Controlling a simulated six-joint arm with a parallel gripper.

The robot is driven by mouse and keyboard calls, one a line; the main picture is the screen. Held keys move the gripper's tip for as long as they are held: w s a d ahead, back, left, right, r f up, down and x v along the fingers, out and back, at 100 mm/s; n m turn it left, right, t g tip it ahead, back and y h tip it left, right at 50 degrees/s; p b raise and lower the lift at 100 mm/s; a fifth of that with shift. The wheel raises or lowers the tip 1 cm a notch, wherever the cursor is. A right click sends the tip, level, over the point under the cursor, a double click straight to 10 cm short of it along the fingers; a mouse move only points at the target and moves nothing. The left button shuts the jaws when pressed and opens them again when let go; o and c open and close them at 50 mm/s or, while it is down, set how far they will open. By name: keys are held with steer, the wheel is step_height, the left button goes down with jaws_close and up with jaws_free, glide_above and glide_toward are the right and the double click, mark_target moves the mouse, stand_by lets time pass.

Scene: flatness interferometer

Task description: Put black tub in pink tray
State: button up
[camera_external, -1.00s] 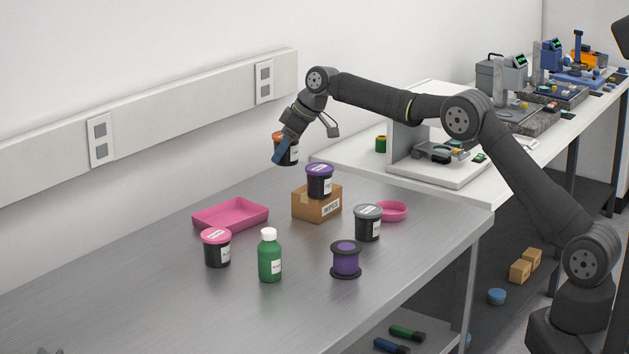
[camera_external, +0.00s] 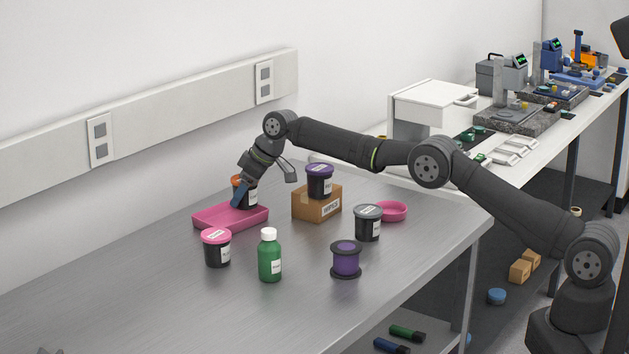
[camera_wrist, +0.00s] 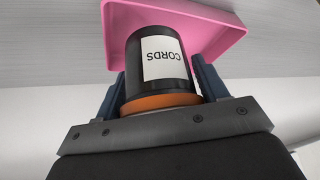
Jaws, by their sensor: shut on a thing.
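The black tub with an orange lid (camera_external: 251,195) is held by my gripper (camera_external: 239,194) over the pink tray (camera_external: 212,222). In the wrist view the tub (camera_wrist: 138,62) carries a white label reading CORDS, and the blue fingers of my gripper (camera_wrist: 161,92) are shut on its two sides. The pink tray (camera_wrist: 225,42) is behind the tub in that view. The tub's base is within the tray's outline; I cannot tell whether it touches the tray floor.
A pink-lidded tub (camera_external: 217,248) and a green bottle (camera_external: 269,257) stand in front of the tray. To the right are a cardboard box (camera_external: 316,207) with a purple-lidded tub (camera_external: 319,180) on it, a grey-lidded tub (camera_external: 368,223), a purple spool (camera_external: 346,259) and a round pink dish (camera_external: 393,211).

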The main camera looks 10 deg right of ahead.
mark_target(243, 205)
steer(key=shift+f, duration=1.95)
steer(key=shift+f, duration=0.15)
steer(key=o, duration=1)
steer(key=shift+d+r, duration=0.2)
steer(key=shift+r, duration=0.45)
steer(key=v, duration=1.1)
steer(key=shift+f, duration=0.1)
steer(key=x, duration=1.2)
steer(key=shift+s+f, duration=0.1)
